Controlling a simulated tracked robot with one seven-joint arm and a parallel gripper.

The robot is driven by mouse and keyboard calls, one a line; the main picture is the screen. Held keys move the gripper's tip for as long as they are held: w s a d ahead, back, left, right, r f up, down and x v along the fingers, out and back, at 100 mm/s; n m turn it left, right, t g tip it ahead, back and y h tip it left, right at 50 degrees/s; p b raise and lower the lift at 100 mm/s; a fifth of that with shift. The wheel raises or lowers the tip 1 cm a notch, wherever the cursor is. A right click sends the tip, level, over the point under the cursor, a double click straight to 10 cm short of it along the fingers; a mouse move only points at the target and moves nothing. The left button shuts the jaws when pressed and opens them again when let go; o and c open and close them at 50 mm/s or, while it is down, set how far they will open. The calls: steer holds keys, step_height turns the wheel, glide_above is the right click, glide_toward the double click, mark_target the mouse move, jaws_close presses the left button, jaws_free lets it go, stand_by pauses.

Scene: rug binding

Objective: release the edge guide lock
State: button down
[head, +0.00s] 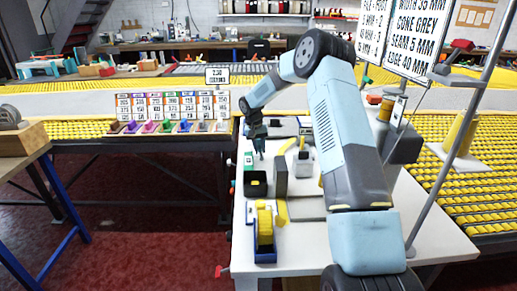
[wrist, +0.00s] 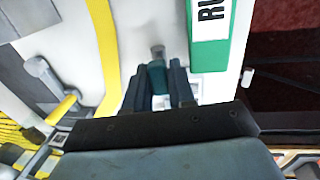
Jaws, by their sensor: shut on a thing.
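My gripper (head: 259,147) is over the far left part of the white workbench, pointing down. In the wrist view its two dark fingers (wrist: 159,80) are shut on a small teal piece (wrist: 157,76) with a grey end. I cannot tell whether this piece is the edge guide lock, or whether it touches the bench. A grey fitting with a yellow lever (wrist: 60,108) lies to the left in the wrist view, apart from the fingers. A green labelled block (wrist: 208,50) is just right of the fingers; its label is partly cut off.
The white bench (head: 305,235) also carries a blue tape dispenser with a yellow roll (head: 265,228), a dark box (head: 256,184) and an upright grey block (head: 281,176). A yellow strip (wrist: 104,45) runs left of my gripper.

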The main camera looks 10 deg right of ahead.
steer(key=shift+a, duration=0.15)
steer(key=shift+w+a+f+h, duration=0.1)
steer(key=shift+a+h, duration=0.2)
steer(key=shift+h, duration=0.4)
steer(key=shift+w+a+f+h, duration=0.1)
steer(key=shift+a+h, duration=0.2)
steer(key=shift+h, duration=0.4)
steer(key=shift+g, duration=0.3)
steer(key=c, duration=1.3)
jaws_free()
steer(key=shift+v, duration=6.85)
